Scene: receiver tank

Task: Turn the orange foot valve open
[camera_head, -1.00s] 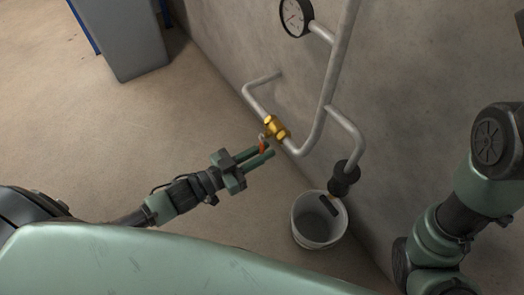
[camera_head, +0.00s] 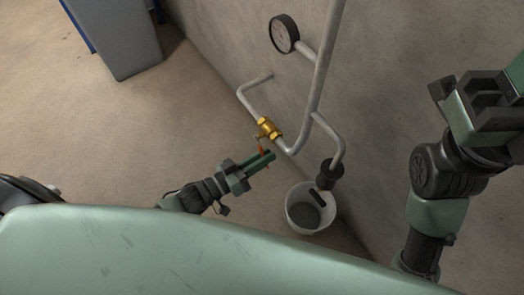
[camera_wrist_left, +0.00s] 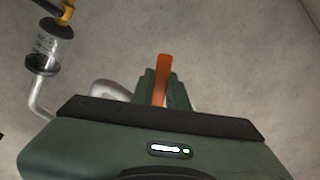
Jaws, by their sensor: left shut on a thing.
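The foot valve has a brass body (camera_head: 269,128) on the grey pipe low along the wall. Its orange handle (camera_head: 262,148) points down from the body toward my left gripper (camera_head: 266,160). In the left wrist view the orange handle (camera_wrist_left: 162,78) stands between the green fingers of my left gripper (camera_wrist_left: 162,95). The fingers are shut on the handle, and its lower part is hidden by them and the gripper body. My right arm is at the right of the head view, and its finger state cannot be made out.
A white bucket (camera_head: 311,208) stands on the floor under a black pipe end (camera_head: 332,172), right of my left gripper. A round gauge (camera_head: 284,33) is higher on the pipework. A grey cabinet (camera_head: 115,35) stands at upper left. The floor between is clear.

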